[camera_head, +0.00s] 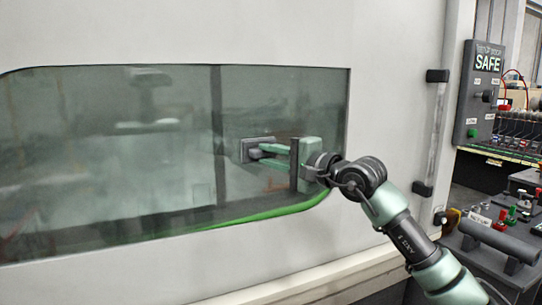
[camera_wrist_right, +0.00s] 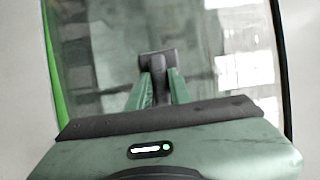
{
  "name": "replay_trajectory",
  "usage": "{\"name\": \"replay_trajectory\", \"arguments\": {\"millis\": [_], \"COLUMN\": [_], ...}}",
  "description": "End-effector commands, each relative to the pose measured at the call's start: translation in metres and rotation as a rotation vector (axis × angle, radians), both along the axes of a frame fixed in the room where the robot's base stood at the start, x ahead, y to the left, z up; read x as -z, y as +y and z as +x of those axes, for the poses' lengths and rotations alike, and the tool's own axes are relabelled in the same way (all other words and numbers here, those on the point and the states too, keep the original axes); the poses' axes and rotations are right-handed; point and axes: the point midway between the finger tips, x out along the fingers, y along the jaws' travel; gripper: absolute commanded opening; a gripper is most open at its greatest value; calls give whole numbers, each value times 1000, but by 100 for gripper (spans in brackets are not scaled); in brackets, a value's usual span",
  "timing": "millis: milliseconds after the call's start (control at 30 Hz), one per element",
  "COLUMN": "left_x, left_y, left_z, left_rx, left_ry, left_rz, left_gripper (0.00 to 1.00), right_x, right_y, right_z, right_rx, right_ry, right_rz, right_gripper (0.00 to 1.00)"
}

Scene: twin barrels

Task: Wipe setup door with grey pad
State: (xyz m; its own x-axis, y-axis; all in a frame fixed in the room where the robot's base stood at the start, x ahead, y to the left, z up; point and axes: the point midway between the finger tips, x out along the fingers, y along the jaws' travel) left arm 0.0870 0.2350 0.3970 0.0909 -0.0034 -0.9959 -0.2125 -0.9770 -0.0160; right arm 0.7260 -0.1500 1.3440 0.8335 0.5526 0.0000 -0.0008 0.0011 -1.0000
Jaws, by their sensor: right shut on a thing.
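The setup door (camera_head: 395,110) is a large pale panel with a wide dark glass window (camera_head: 110,150) edged in green at the bottom. My right gripper (camera_head: 262,150) is in front of the window's right part. It is shut on the grey pad (camera_head: 250,150), a dark block at the fingertips close to the glass; I cannot tell whether it touches. In the right wrist view the pad (camera_wrist_right: 156,62) shows between the fingertips, with the window behind it. The glass looks hazy and streaked in places. My left gripper is not in view.
A grey control box (camera_head: 478,95) labelled SAFE is mounted right of the door. A vertical door handle (camera_head: 432,130) stands out between them. A dark bench with a cylinder (camera_head: 500,242) and small coloured parts is at the lower right.

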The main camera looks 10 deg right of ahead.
Motion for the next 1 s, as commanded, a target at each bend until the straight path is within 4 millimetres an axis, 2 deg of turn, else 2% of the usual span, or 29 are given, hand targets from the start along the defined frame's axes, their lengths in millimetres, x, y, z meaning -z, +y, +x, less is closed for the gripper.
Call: {"name": "replay_trajectory", "arguments": {"millis": [533,1000], "left_x": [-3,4], "left_y": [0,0], "left_z": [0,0], "left_rx": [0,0], "left_ry": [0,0], "left_rz": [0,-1], "left_gripper": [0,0], "right_x": [0,0], "right_y": [1,-33], "right_z": [9,13], "right_rx": [1,1], "right_ry": [-1,-1], "right_rz": [0,1], "right_gripper": [0,0]}}
